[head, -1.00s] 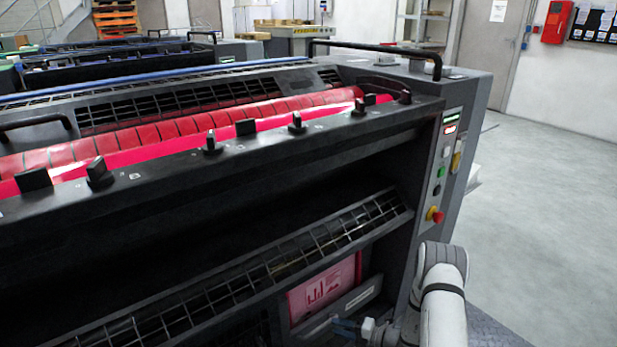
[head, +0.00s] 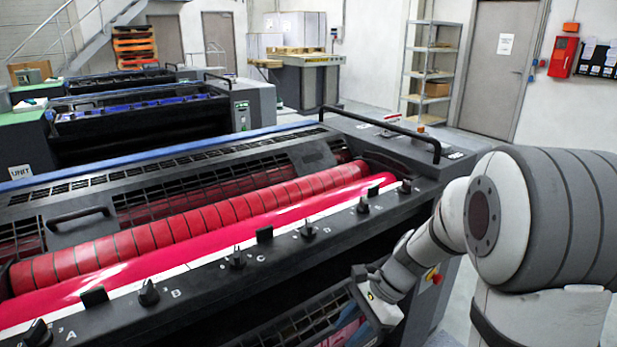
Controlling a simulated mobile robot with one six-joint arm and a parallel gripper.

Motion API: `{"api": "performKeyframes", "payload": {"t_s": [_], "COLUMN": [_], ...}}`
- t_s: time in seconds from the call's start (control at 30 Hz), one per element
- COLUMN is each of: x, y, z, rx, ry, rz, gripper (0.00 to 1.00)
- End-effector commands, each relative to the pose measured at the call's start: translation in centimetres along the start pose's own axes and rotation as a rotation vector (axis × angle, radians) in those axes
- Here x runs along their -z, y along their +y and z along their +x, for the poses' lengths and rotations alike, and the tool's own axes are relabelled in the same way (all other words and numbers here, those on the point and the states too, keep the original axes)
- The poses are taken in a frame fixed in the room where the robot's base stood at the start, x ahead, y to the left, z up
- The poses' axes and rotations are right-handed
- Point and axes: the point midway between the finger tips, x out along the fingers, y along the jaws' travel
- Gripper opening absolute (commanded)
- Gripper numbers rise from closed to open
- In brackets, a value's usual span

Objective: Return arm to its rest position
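My arm (head: 540,215) stands large at the right in the head view, its grey and white links folded in front of the press's right end. The wrist end (head: 385,290) reaches left and down beside the press's front rail. The fingers of my gripper cannot be made out there, so I cannot tell whether it is open or shut. No held thing shows.
The ink unit holds a striped red roller (head: 200,222) behind a black rail (head: 210,270) with several knobs. A black handle (head: 385,130) stands on its right end. Other press units stand behind. Shelves (head: 430,75) and a door (head: 500,65) are at the back.

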Motion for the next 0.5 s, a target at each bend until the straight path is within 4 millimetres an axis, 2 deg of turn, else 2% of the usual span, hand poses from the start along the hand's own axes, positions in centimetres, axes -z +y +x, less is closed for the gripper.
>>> {"api": "performKeyframes", "payload": {"t_s": [0.03,0.2,0.4,0.5], "x": [-2.2,-5.7,-8.9,-9.8], "y": [1.0,4.6,8.5,9.9], "z": [-2.8,-8.1,-14.0,-16.1], "rx": [-0.009,-0.073,-0.179,-0.234], "ry": [0.059,0.251,0.473,0.563], "rz": [-0.108,-0.464,-0.855,-1.008], "gripper": [0.34,0.34,0.34,0.34]}}
